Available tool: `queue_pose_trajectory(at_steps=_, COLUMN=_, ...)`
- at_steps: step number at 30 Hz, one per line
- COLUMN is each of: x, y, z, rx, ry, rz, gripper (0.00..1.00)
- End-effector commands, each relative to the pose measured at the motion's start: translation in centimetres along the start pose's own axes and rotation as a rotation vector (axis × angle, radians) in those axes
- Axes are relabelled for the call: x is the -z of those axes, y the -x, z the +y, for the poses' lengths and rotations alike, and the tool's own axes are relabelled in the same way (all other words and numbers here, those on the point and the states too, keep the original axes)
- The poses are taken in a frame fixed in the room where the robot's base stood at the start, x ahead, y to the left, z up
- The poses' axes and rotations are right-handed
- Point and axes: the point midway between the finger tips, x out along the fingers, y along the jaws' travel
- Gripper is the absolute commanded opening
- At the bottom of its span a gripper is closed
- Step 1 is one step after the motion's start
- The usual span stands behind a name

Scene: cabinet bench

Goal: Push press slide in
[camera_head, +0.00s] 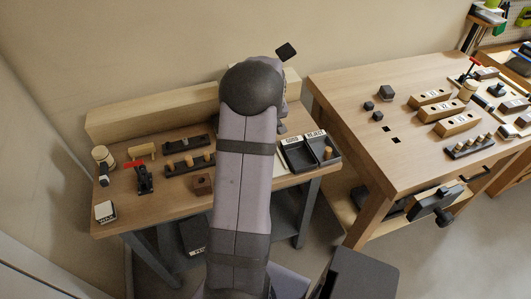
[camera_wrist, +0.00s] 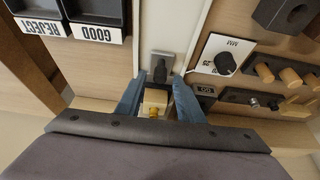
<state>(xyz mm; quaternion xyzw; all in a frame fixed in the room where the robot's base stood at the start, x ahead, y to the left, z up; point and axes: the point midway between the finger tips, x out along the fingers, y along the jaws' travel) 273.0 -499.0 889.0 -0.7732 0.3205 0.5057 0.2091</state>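My gripper (camera_wrist: 159,78) shows in the wrist view as two blue fingers held apart, with a gap between them. A small pale wooden block (camera_wrist: 155,97) with a brass knob (camera_wrist: 154,112) lies in view between the fingers, with no clear contact. Just beyond the fingertips is a grey metal piece with a dark part (camera_wrist: 160,66), at the end of a pale white-edged strip (camera_wrist: 172,22). I cannot tell for sure which of these is the press slide. In the head view my arm hides the gripper and this part of the bench.
Black GOOD and REJECT trays (camera_head: 297,155) stand right of my arm. In the wrist view a dial panel (camera_wrist: 223,62) and a peg rack (camera_wrist: 283,76) are close on the right. A red-handled clamp (camera_head: 144,177) stands at the left. A second bench (camera_head: 345,90) is at the right.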

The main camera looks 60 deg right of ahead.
Motion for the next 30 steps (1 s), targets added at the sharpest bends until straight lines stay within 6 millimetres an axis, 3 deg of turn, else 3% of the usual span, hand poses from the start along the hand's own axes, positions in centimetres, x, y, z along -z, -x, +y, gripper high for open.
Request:
queue_pose_trajectory(at_steps=21, x=0.0, y=5.3, z=0.0, rx=0.000, ry=0.000, rz=-0.002, gripper=0.34)
queue_pose_trajectory(at_steps=30, x=0.0, y=6.3, z=0.0, rx=0.000, ry=0.000, rz=-0.002, gripper=0.34)
